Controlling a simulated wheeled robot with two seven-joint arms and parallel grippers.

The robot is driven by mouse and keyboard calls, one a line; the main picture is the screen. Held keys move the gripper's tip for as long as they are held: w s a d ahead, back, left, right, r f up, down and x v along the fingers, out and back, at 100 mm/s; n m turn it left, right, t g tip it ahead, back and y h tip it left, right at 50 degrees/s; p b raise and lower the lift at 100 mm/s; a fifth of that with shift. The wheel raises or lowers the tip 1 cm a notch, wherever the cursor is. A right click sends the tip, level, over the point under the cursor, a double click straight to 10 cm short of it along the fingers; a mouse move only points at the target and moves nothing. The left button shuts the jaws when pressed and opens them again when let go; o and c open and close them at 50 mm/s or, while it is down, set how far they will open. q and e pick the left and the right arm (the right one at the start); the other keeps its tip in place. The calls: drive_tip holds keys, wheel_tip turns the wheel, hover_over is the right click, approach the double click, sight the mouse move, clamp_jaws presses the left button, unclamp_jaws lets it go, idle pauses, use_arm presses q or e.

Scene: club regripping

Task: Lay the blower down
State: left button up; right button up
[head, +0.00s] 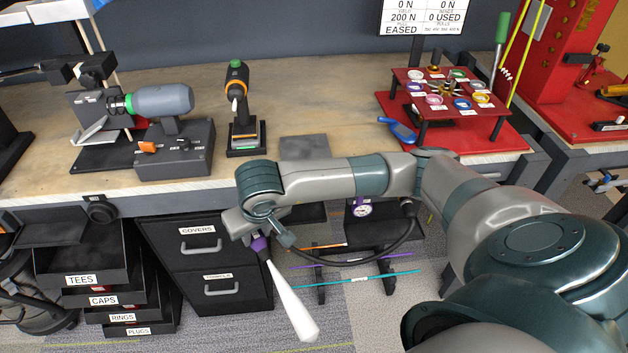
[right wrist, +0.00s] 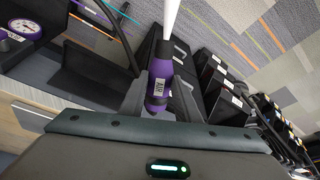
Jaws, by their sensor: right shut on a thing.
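The blower (head: 259,243) is purple, with a long white cone reaching from its tip down toward the floor. My right gripper (head: 250,233) is shut on it, in front of the bench edge and below the bench top. In the right wrist view the purple blower (right wrist: 160,84) sits upright in the picture between the fingers, with a white label on its body. The white cone runs from it to the top edge of that view. My left gripper is not in view.
A flat grey pad (head: 304,149) lies bare on the wooden bench (head: 345,112). An orange-and-black driver (head: 238,95) on a stand and a grey motor unit (head: 165,100) stand left of it. A red tray table (head: 452,92) stands right. Drawers (head: 205,262) are below.

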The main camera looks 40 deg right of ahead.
use_arm(q)
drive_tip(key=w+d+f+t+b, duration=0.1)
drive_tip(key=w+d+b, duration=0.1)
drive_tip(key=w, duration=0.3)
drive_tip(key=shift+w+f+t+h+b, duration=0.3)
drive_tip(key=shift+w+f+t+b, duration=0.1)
drive_tip(key=shift+b, duration=0.25)
use_arm(e)
drive_tip(key=w+d+r+m+g, duration=0.2)
drive_tip(key=d+r+m, duration=0.4)
drive_tip(key=m, duration=0.5)
drive_tip(key=w+d+r+m+g, duration=0.1)
drive_tip(key=w+d+r+m, duration=0.4)
drive_tip(key=d+m, duration=0.3)
drive_tip(key=r+m, duration=0.1)
drive_tip(key=m, duration=0.3)
drive_tip(key=shift+d+r+g, duration=0.3)
drive_tip(key=shift+d+g, duration=0.1)
drive_tip(key=shift+f, duration=0.1)
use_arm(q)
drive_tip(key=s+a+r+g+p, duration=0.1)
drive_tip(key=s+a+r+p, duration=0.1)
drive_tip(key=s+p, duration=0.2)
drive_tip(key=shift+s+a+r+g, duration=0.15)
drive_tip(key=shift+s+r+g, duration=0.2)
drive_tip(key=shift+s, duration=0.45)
use_arm(e)
wheel_tip(320, 180, down, 13)
